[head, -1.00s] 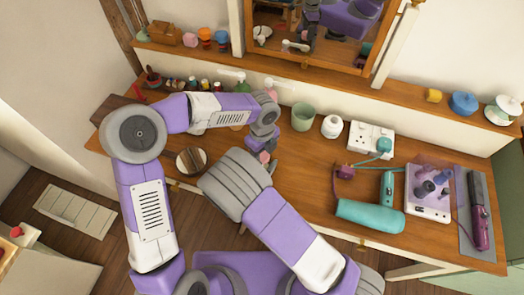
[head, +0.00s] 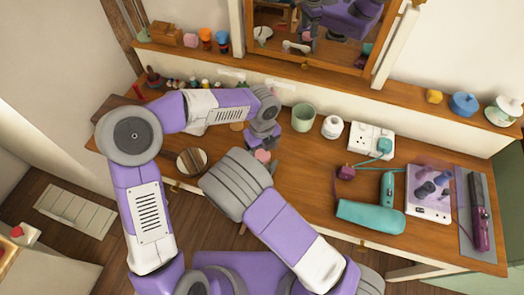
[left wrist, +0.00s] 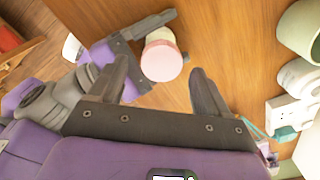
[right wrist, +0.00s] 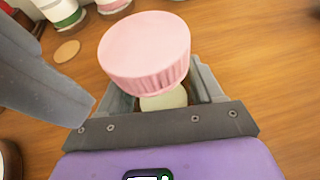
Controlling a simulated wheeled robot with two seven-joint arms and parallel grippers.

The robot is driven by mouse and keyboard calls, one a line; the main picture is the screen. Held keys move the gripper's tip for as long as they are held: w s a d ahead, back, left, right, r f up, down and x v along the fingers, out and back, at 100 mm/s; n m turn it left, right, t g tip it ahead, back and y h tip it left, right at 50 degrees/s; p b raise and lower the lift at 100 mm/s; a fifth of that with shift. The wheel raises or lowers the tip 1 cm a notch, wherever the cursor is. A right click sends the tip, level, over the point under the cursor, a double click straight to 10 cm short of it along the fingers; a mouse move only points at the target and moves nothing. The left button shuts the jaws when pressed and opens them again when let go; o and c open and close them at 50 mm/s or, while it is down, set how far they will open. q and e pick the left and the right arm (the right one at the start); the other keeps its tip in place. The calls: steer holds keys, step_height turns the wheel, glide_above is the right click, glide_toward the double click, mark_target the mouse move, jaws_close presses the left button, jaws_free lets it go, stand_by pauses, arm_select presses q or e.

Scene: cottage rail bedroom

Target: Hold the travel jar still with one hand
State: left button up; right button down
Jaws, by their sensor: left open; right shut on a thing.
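The travel jar has a ribbed pink lid (right wrist: 145,52) and a pale body (right wrist: 165,99). My right gripper (right wrist: 165,92) is shut around the body below the lid, and the jar looks upright on the wooden dresser top. In the head view only the pink lid (head: 262,156) shows; my right forearm hides the right gripper. My left gripper (left wrist: 155,80) is open above the jar, with the pink lid (left wrist: 161,60) showing between and beyond its fingertips, apart from them. One grey left finger (right wrist: 40,85) also shows close beside the jar in the right wrist view.
A round brown-topped item (head: 192,162) lies left of the jar. A green cup (head: 303,117), white pot (head: 332,127), socket block (head: 371,140) and teal hair dryer (head: 370,216) stand to the right. Small bottles (head: 190,84) line the back. Bare wood lies between jar and dryer.

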arm_select(q)
step_height(320, 180, up, 2)
steer(key=shift+r, duration=0.2)
steer(key=shift+c, duration=0.3)
steer(key=n, duration=0.4)
steer(key=shift+w+a+r, duration=0.2)
steer(key=shift+w+r, duration=0.05)
steer(key=shift+r, duration=0.05)
steer(key=n, duration=0.4)
steer(key=shift+w+a+r, duration=0.1)
steer(key=shift+r, duration=0.15)
steer(key=n, duration=0.3)
steer(key=shift+r+n, duration=0.3)
steer(key=n, duration=0.3)
steer(key=shift+d+r+n, duration=0.2)
steer(key=shift+r+n, duration=0.1)
steer(key=shift+r, duration=0.05)
steer(key=n, duration=0.4)
steer(key=r+n, duration=0.1)
steer(key=n, duration=0.1)
steer(key=shift+s+d, duration=0.25)
